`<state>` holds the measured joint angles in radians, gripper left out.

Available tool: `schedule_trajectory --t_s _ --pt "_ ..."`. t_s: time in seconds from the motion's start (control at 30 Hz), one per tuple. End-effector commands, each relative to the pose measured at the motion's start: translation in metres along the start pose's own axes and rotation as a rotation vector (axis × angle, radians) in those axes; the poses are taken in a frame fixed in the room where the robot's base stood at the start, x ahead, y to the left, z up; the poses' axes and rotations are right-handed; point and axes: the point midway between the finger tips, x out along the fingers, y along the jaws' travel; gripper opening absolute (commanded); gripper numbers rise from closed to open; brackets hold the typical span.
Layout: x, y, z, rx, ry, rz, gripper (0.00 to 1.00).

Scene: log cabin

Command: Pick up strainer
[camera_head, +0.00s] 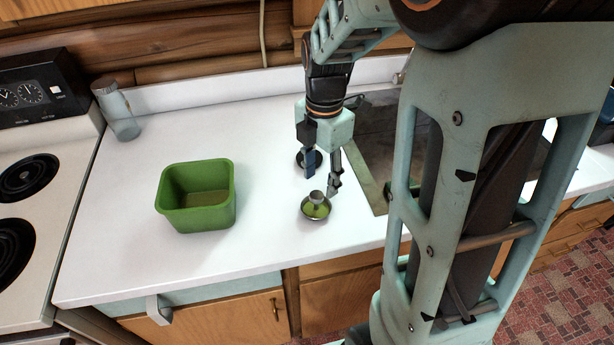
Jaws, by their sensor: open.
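A small round strainer (311,211) sits on the white counter. It has a dark metal rim, a yellow-green inside and a grey knob-like part on top. My gripper (322,184) is open and points down just above and behind it. The right finger's tip is close to the strainer's upper right edge; I cannot tell whether it touches. The left finger is apart from it. A small dark round thing behind the left finger is mostly hidden.
A green square bin (198,221) stands on the white counter (120,240) to the left. A glass jar (117,110) is at the back left beside the stove (25,190). A sink (375,150) lies right of my gripper, partly hidden by my arm. The counter's front edge is near the strainer.

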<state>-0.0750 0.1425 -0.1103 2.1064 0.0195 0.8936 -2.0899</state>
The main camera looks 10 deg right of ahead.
Motion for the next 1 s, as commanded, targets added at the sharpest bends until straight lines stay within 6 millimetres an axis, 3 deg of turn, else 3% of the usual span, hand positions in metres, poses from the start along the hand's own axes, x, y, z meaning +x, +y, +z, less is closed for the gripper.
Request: schedule_trajectory --t_s 0.33,0.67,1.0 --pt "0.045 -0.006 -0.011 0.001 0.002 -0.003 0.43" --pt "0.051 -0.005 -0.011 0.002 0.001 0.0 0.42" --pt "0.051 -0.005 -0.011 0.002 0.001 0.0 0.04"
